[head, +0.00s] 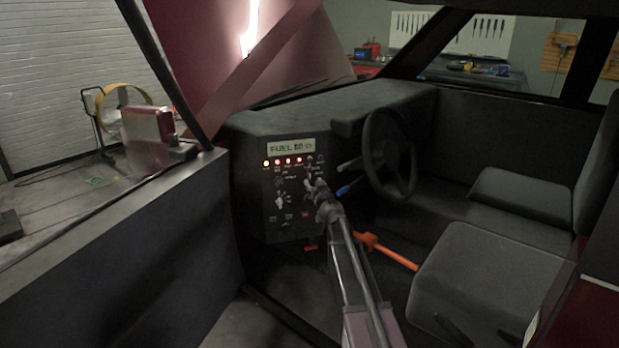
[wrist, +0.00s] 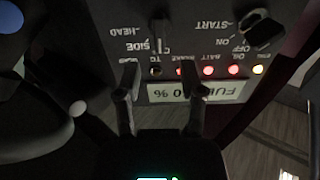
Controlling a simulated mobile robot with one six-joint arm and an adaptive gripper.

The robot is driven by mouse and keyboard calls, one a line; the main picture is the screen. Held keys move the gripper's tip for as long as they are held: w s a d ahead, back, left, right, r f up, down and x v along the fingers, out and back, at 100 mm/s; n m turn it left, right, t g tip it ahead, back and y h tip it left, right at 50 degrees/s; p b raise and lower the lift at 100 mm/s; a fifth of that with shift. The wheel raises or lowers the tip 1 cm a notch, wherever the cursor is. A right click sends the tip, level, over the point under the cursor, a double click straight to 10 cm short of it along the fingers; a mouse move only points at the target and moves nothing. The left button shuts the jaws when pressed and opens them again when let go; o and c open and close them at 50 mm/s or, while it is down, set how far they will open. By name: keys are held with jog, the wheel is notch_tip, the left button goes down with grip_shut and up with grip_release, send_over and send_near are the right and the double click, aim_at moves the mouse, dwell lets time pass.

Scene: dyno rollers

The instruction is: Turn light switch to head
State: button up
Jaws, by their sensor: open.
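The switch lies just beyond the fingertips, roughly in line with the gap. I cannot tell whether they touch it. In the head view my gripper (head: 314,184) is at the right part of the panel and hides some controls there.
A black rotary switch (wrist: 265,30) marked "START", "ON" and "OFF" sits beside the light switch. A row of lit warning lamps (head: 288,161) lies below the fuel display (head: 291,147). The steering wheel (head: 389,152), blue-tipped stalk (head: 346,189) and orange-handled lever (head: 385,250) stand right of my arm.

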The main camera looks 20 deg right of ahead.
aim_at(310, 176)
jog(key=shift+w, duration=2.75)
grip_shut()
